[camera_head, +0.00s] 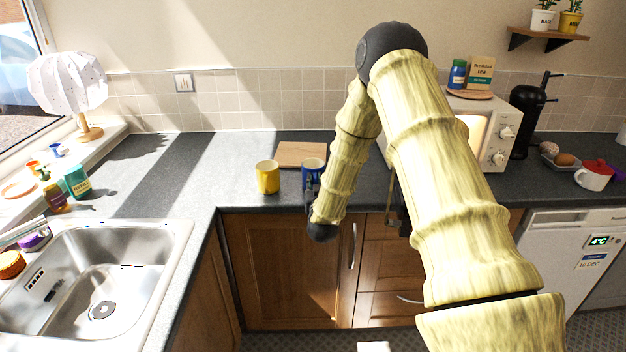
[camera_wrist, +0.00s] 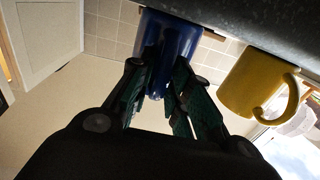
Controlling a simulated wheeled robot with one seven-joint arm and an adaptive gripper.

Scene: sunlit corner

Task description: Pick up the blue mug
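The blue mug (camera_head: 313,164) stands upright on the grey counter, just right of a yellow mug and partly hidden by my gripper and arm. In the wrist view the blue mug (camera_wrist: 178,38) is straight ahead, with the picture turned so the counter is at the top. My gripper (camera_wrist: 166,62) is at the mug's near side, its two fingers apart. A narrow blue part, seemingly the handle, lies between them. A gap shows beside the right finger. In the head view my gripper (camera_head: 312,188) is dark and mostly hidden behind my wrist.
The yellow mug (camera_head: 268,177) stands close on the left, and its handle shows in the wrist view (camera_wrist: 262,85). A wooden board (camera_head: 301,153) lies behind the mugs. A microwave (camera_head: 490,135) is to the right. The counter's left stretch is clear, beside the sink (camera_head: 185,235).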

